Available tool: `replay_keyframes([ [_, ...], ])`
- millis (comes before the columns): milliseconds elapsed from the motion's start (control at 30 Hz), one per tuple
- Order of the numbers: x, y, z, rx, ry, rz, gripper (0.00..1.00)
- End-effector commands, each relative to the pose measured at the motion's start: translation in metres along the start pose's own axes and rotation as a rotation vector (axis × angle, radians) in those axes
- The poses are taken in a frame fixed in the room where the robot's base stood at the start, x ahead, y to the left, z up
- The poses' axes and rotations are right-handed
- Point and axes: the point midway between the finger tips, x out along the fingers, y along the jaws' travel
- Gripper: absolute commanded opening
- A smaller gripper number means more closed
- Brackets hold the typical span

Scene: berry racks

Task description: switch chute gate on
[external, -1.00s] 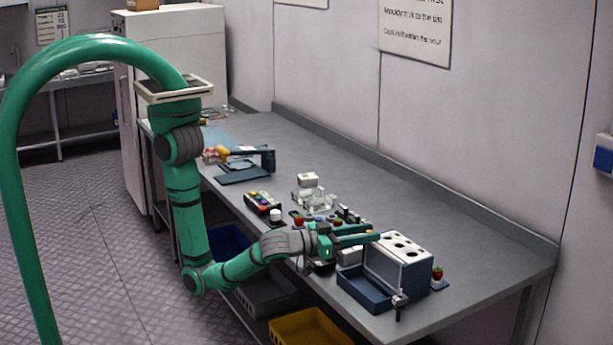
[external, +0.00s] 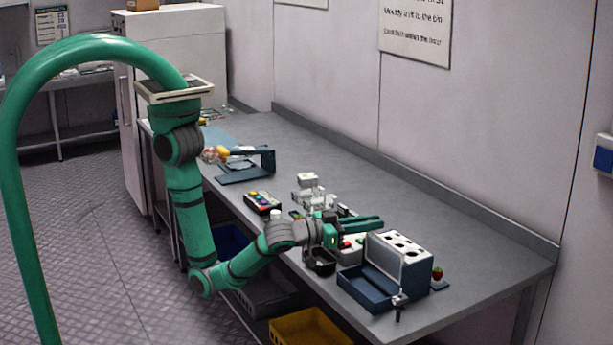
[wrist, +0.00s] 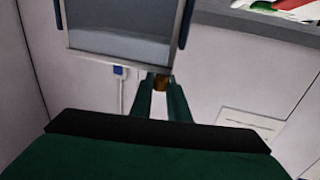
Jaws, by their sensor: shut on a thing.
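My gripper (external: 381,224) is above the bench, left of and a little higher than the white-topped box with round holes (external: 401,242). Its fingers point right. In the wrist view my gripper (wrist: 161,82) has its fingers close together around a small brown-orange piece (wrist: 160,83), too small to name. A white control box with red buttons (external: 349,243) stands just below my gripper, partly hidden. I cannot tell for sure which part is the chute gate's switch. A small dark lever or tap (external: 400,301) sits at the front corner of the blue open tray (external: 368,289).
A dark box with coloured buttons (external: 263,203) and a blue stand (external: 250,168) are farther left on the bench. A strawberry (external: 437,272) lies on a small pad at the right. The bench toward the wall is clear. A yellow crate (external: 312,328) sits below.

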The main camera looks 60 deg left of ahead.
Motion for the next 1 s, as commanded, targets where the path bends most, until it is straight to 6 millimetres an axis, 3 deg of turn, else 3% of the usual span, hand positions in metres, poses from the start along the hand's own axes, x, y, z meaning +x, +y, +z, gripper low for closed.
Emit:
replay_keyframes([
  [133,0.0,0.0,-0.022,-0.003,0.003,0.0,0.0],
  [467,-0.001,0.0,-0.028,-0.002,0.007,0.002,0.0],
  [500,-0.001,0.0,-0.028,-0.002,0.008,0.002,0.2],
  [567,-0.001,0.0,-0.028,-0.002,0.008,0.002,0.34],
  [867,-0.001,0.0,-0.025,0.0,0.003,0.001,0.34],
  [1000,-0.01,0.001,-0.025,0.0,0.002,0.003,0.34],
])
